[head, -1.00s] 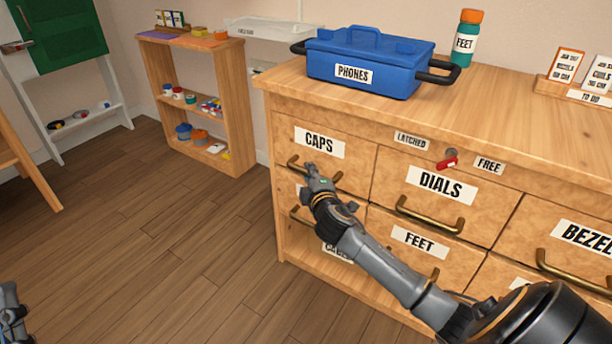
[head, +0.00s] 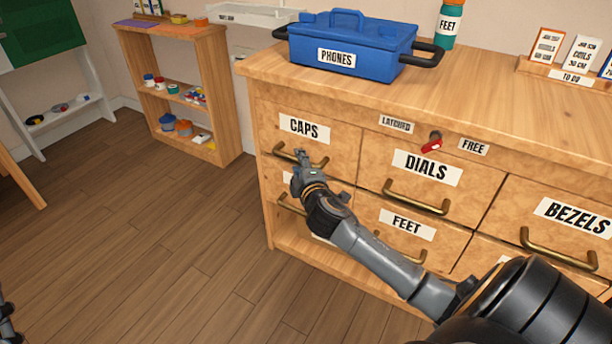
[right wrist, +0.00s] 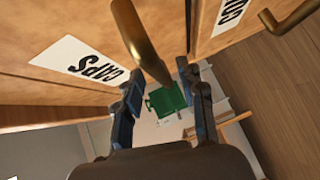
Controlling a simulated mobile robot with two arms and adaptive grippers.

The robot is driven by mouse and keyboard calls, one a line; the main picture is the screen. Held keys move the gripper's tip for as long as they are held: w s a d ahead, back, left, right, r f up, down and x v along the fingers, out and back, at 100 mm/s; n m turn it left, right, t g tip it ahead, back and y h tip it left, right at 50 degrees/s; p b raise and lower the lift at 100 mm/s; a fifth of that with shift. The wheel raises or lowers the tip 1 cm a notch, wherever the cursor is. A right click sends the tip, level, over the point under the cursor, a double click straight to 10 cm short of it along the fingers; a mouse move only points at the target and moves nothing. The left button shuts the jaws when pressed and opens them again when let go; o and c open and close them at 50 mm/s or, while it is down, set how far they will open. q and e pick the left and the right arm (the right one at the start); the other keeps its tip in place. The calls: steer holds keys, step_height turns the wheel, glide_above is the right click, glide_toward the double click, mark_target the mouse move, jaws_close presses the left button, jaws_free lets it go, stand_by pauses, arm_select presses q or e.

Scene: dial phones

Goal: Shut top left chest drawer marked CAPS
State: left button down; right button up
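The chest's top left drawer, marked CAPS (head: 303,128), has a brass handle (head: 319,164). In the head view its front looks nearly level with its neighbours; a small gap is hard to judge. My right gripper (head: 300,157) is at this handle. In the right wrist view, the fingers (right wrist: 160,98) are apart, with the brass handle (right wrist: 139,38) reaching between them; firm contact cannot be seen. The CAPS label (right wrist: 82,61) shows at left there. Only a dark sliver of my left arm shows at the head view's lower left edge.
The DIALS drawer (head: 426,167) and BEZELS drawer (head: 578,217) are to the right, FEET (head: 407,224) below. A red latch lever (head: 432,146) sits between LATCHED and FREE plates. A blue PHONES box (head: 350,45) stands on top. The floor at left is clear.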

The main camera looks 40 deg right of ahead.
steer(key=v, duration=0.9)
steer(key=shift+s, duration=0.15)
steer(key=shift+r, duration=0.1)
